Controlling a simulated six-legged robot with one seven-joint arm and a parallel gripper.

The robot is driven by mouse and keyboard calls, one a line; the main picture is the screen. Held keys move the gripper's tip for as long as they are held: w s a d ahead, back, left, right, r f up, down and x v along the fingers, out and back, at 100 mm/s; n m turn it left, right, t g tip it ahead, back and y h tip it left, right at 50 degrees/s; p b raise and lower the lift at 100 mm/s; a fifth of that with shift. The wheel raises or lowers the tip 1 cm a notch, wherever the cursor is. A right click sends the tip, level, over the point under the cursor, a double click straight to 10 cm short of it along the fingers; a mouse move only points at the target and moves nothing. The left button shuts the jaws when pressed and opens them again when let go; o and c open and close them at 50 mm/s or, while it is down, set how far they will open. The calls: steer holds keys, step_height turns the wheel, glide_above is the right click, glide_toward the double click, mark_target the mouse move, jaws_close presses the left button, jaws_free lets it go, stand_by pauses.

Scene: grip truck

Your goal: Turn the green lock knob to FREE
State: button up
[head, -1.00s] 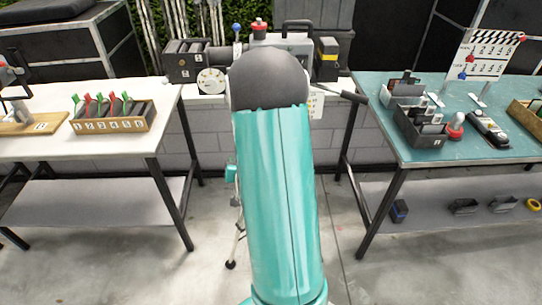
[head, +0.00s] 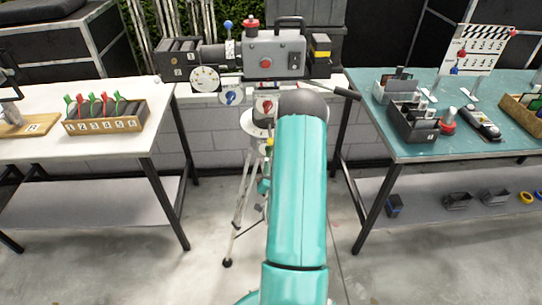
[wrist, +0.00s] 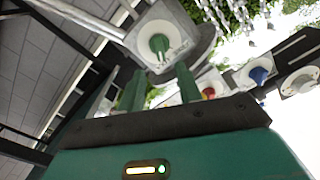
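The green lock knob (wrist: 160,43) shows in the wrist view, on a pale square plate (wrist: 148,58) with markings too small to read. My gripper (wrist: 160,68) has its two green fingers apart, with nothing seen between them. The fingertips lie just below the knob in the picture, one to each side; I cannot tell whether they touch it. In the head view my teal arm hides the gripper, and the green knob cannot be seen there. The grey camera (head: 272,58) stands above the tripod (head: 243,190).
A blue knob (head: 231,96) and a red knob (head: 265,106) sit below the camera. A handle (head: 342,91) sticks out to the right.

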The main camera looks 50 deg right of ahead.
mark_target(271, 153)
steer(key=x, duration=0.7)
steer(key=shift+w+d, duration=0.2)
jaws_close()
